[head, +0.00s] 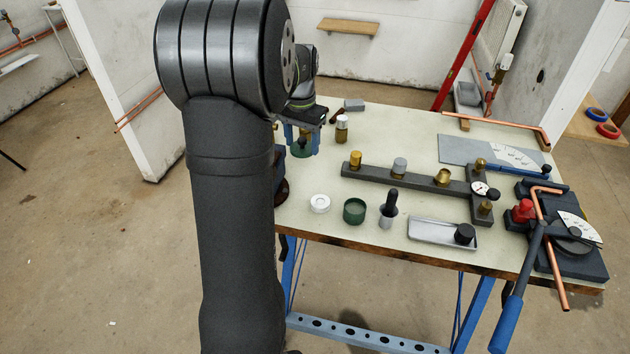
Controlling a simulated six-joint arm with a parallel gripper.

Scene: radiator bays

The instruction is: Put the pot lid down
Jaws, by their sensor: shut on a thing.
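My gripper (302,139) is at the far left part of the bench, pointing down, with blue fingers. It is shut on a dark green round piece, the pot lid (302,151), which shows between and below the fingers. I cannot tell whether the lid touches the bench top. The green pot (354,212) stands open-topped near the bench's front edge, to the right of and nearer than my gripper. My arm hides the bench's left end.
The bench (400,130) also holds a white tape roll (320,203), a grey pot with a black brush (388,217), a metal tray (442,233), a dark manifold bar (415,183) with brass fittings, and a pipe bender (560,245) at right. A small bottle (342,128) stands right of my gripper.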

